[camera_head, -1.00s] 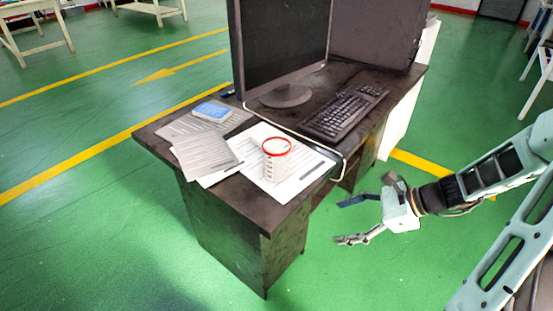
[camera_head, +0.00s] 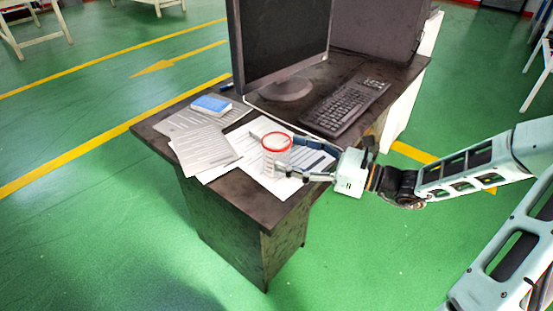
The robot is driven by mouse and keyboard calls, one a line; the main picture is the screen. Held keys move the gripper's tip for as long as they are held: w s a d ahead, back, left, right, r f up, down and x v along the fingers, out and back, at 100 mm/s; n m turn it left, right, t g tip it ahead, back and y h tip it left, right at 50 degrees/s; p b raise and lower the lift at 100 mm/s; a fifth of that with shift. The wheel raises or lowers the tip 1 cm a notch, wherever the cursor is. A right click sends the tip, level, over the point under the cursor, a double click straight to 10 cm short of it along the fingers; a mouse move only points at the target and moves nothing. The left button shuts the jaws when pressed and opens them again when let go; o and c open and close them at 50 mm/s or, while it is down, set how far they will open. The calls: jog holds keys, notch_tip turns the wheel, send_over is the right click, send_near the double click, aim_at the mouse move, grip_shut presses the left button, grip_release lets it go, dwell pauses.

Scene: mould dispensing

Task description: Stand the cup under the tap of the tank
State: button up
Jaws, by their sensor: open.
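The cup (camera_head: 276,147) is clear with a red rim and dark marks on its side. It stands upright on white papers near the front edge of the dark desk (camera_head: 244,205). My gripper (camera_head: 284,160) is open and has its fingers at the cup, reaching in from the right. One finger passes in front of the cup's lower part; the other is partly hidden. I cannot tell whether the fingers touch the cup. No tank or tap is in view.
A monitor (camera_head: 283,45), a keyboard (camera_head: 345,107) and a dark box (camera_head: 376,32) stand on the desk behind the cup. Papers (camera_head: 203,149) and a small blue item (camera_head: 211,104) lie to its left.

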aim_at(265, 143)
jog(key=x, duration=0.2)
jog(key=b+x, duration=0.1)
jog(key=x, duration=0.1)
jog(key=shift+w+a+r, duration=0.2)
jog(key=shift+w+a, duration=0.05)
jog(key=shift+a, duration=0.1)
jog(key=c, duration=1.2)
jog(key=shift+r, duration=0.15)
